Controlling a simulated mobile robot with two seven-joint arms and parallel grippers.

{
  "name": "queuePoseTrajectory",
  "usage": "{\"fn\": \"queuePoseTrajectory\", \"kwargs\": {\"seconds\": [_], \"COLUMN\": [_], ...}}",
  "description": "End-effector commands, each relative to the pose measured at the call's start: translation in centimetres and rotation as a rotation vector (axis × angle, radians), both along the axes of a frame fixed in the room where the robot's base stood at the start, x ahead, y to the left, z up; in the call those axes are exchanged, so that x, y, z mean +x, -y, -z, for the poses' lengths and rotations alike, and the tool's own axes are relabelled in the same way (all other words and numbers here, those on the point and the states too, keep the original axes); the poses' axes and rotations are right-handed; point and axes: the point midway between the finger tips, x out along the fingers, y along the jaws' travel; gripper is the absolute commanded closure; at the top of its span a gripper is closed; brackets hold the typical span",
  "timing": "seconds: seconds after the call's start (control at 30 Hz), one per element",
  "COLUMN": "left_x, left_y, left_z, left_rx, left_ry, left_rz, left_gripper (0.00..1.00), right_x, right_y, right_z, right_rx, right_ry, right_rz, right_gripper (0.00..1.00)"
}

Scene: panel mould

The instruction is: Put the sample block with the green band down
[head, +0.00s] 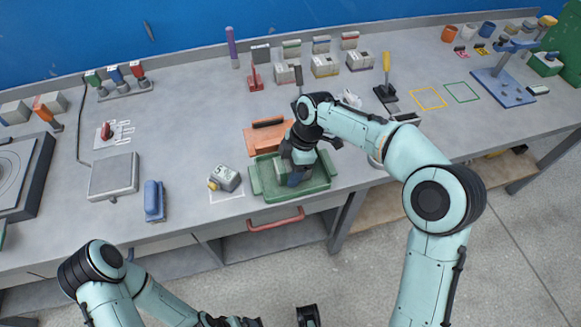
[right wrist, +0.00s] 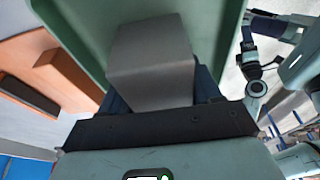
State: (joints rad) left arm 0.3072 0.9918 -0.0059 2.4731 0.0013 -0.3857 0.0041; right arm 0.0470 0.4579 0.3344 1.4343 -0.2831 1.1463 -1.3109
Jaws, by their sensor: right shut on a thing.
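My right gripper (head: 297,178) is low over the green tray (head: 262,187) at the front edge of the bench. In the right wrist view its dark blue fingers are shut on a plain grey block (right wrist: 150,62), with the green tray (right wrist: 95,25) behind it. No green band shows on the block's visible faces. In the head view the gripper hides the block. I cannot tell whether the block touches the tray floor. Dark parts of my left gripper (head: 282,319) show at the bottom edge, mostly cut off.
An orange holder (head: 262,138) stands just behind the tray. A grey block with a yellow knob (head: 224,179) is to its left, beside a blue object (head: 154,201). Several small blocks stand at the back. Yellow (head: 428,98) and green (head: 461,92) outlined squares are empty.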

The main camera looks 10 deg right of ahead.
Motion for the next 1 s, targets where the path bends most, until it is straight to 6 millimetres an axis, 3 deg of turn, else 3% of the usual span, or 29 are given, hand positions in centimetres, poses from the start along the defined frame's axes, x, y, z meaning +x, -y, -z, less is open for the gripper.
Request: {"fn": "queuePoseTrajectory", "kwargs": {"seconds": [0.27, 0.3, 0.37, 0.4, 0.77, 1.0], "left_x": [0.0, 0.0, 0.0, 0.0, 0.0, 0.3], "left_y": [0.0, 0.0, 0.0, 0.0, 0.0, 0.0], "left_z": [0.1, 0.1, 0.1, 0.1, -0.1, -0.8], "left_rx": [0.0, 0.0, 0.0, 0.0, 0.0, 0.0], "left_ry": [0.0, 0.0, 0.0, 0.0, 0.001, 0.003], "left_rz": [0.0, 0.0, 0.0, 0.0, 0.0, 0.0], "left_gripper": [0.04, 0.04, 0.04, 0.04, 0.04, 0.04], "right_x": [0.0, 0.0, 0.0, 0.0, 0.1, 0.2], "right_y": [0.0, 0.0, 0.0, 0.0, 0.1, 1.2], "right_z": [0.1, 0.2, 0.2, 0.1, -0.5, -4.8], "right_rx": [0.001, 0.0, 0.0, 0.0, 0.001, 0.001], "right_ry": [0.003, 0.001, 0.001, 0.001, 0.004, 0.007], "right_rz": [0.0, 0.0, 0.0, 0.0, 0.001, 0.002], "right_gripper": [0.81, 0.34, 0.14, 0.11, 0.11, 0.11]}}
